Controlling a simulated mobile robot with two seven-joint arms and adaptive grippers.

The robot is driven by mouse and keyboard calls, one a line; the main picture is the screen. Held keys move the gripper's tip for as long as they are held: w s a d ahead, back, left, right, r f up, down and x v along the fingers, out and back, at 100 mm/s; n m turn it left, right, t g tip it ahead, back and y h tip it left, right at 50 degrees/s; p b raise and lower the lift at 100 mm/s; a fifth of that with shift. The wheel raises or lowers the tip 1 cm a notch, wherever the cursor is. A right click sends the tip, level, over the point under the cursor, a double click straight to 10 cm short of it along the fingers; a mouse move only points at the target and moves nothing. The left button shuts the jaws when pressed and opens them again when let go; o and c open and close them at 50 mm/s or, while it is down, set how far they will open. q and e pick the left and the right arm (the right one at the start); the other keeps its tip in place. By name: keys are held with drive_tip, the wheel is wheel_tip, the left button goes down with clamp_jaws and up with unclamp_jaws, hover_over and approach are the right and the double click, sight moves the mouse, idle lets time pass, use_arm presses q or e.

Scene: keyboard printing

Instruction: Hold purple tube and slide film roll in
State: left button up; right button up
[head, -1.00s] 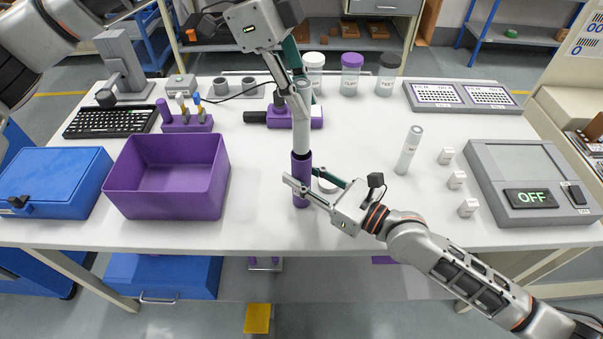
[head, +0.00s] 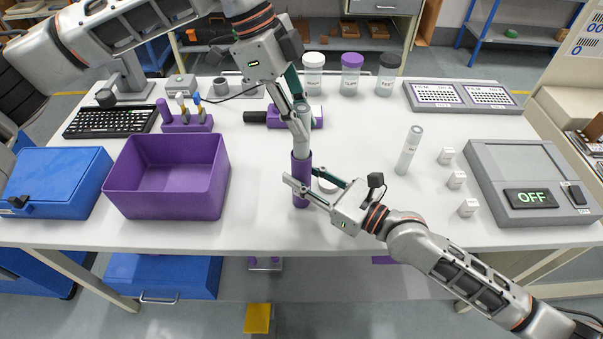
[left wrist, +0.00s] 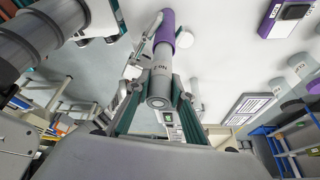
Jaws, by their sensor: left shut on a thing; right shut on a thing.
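The purple tube (head: 301,184) stands upright near the front middle of the table. My right gripper (head: 306,191) is shut on it at its lower part, coming in from the right. The grey-white film roll (head: 301,146) is upright above the tube, with its lower end at or inside the tube's mouth; how deep, I cannot tell. My left gripper (head: 296,112) is shut on the film roll's upper part from above. In the left wrist view the film roll (left wrist: 161,80) sits between the fingers, in line with the purple tube (left wrist: 167,27).
A purple bin (head: 165,198) stands to the left. A white lid (head: 328,186) lies just behind my right gripper. Another film roll (head: 408,150) stands at the right, near small white blocks (head: 456,180) and a grey device reading OFF (head: 530,199).

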use_arm(q)
drive_tip(key=o, duration=1.2)
drive_tip(key=v, duration=1.2)
use_arm(e)
drive_tip(key=o, duration=1.2)
